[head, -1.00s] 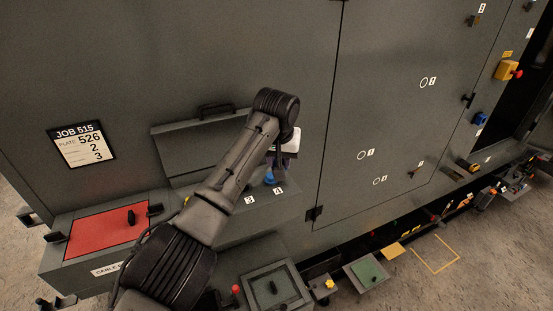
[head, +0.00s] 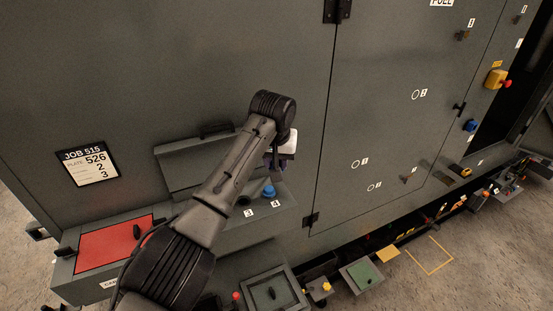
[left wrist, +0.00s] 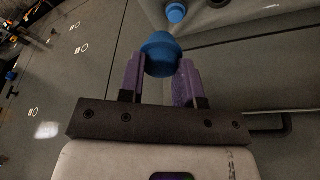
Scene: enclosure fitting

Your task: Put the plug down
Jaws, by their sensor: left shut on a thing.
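My left gripper (head: 278,164) is in front of the cabinet wall, above the sloped shelf (head: 228,232) with the labels 3 and 4. In the left wrist view, its purple fingers (left wrist: 160,72) are shut on a blue plug (left wrist: 161,48), whose rounded blue body shows between the fingertips. In the head view I cannot make out the held plug. A second blue plug (head: 268,191) sits on the shelf near label 4, and it also shows at the top of the left wrist view (left wrist: 176,12). My right gripper is not in view.
A raised lid (head: 190,153) stands behind the shelf. A red panel (head: 108,247) with a black handle is at the left. The job card (head: 88,164) is on the wall. A green-topped box (head: 366,275) and a yellow-outlined floor square (head: 430,256) are at the lower right.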

